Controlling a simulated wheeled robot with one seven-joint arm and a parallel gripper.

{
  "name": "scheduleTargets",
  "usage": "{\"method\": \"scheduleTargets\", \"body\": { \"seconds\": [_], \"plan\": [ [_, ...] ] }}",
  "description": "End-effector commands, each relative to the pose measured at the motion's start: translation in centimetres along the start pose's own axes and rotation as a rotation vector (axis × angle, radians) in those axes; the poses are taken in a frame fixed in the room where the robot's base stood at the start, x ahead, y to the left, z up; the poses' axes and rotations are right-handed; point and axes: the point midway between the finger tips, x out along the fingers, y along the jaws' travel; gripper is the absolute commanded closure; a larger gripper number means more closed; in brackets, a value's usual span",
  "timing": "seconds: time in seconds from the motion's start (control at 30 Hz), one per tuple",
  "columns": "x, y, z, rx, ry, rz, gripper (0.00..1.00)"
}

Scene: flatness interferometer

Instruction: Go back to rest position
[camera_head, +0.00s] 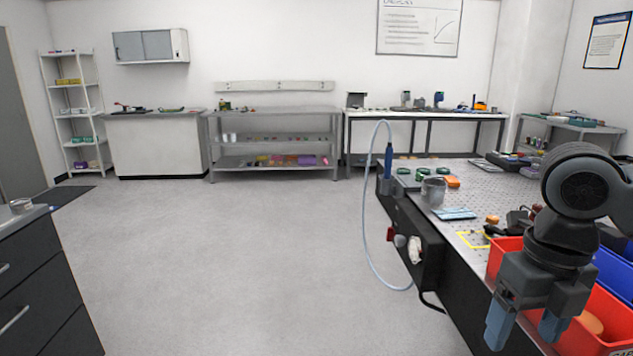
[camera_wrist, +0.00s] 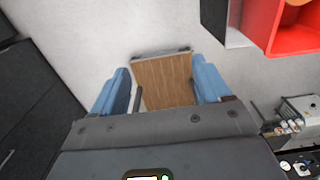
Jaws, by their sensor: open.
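My gripper (camera_head: 523,333) hangs at the lower right of the head view, with its blue fingers apart and nothing visible between them. It is in front of the near edge of the workbench (camera_head: 472,275), beside a red bin (camera_head: 506,247). In the wrist view my gripper (camera_wrist: 165,92) also shows open. A brown wooden surface (camera_wrist: 165,80) shows beyond and between the fingers there, apart from them, over the pale floor.
The red bin also shows in the wrist view (camera_wrist: 300,30). A blue bin (camera_head: 615,272) stands behind it. A metal cup (camera_head: 433,192) stands on the workbench. A pale hose (camera_head: 366,225) loops off its left end. A dark drawer cabinet (camera_head: 38,285) stands left. The middle floor is clear.

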Motion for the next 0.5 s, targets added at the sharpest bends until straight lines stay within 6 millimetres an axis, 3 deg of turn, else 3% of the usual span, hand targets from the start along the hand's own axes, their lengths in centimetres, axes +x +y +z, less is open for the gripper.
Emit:
{"method": "scheduleTargets", "body": {
  "seconds": [0.33,0.5],
  "plan": [
    [0.3,4.9,1.3,0.053,-0.078,0.140,0.23],
    [0.2,8.5,2.2,0.104,-0.129,0.255,0.23]
  ]
}}
